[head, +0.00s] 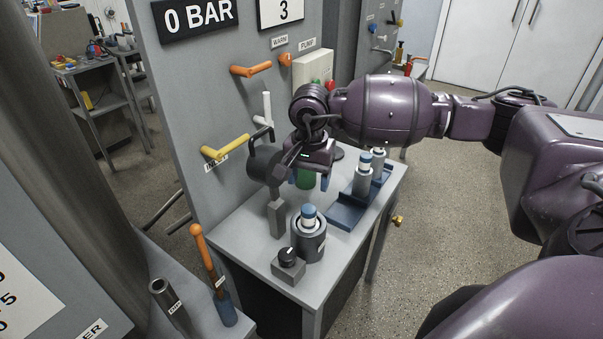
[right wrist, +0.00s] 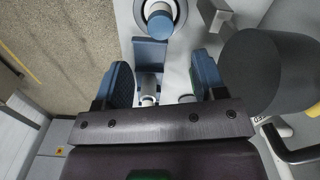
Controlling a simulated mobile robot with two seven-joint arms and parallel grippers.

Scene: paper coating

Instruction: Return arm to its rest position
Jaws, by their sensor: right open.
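My right arm reaches in from the right in the head view. Its gripper (head: 311,181) points down above the grey table (head: 345,225), in front of the panel. In the right wrist view the two blue-padded fingers (right wrist: 164,80) stand wide apart with nothing held between them. My left gripper is in neither view.
A blue tray (head: 345,217) holds bottles (head: 362,180) right of the gripper. A blue-capped bottle stands in a dark round holder (head: 309,243) near the front, beside a knob box (head: 288,265). The panel has yellow (head: 225,150) and orange (head: 250,70) levers. Floor right of the table is clear.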

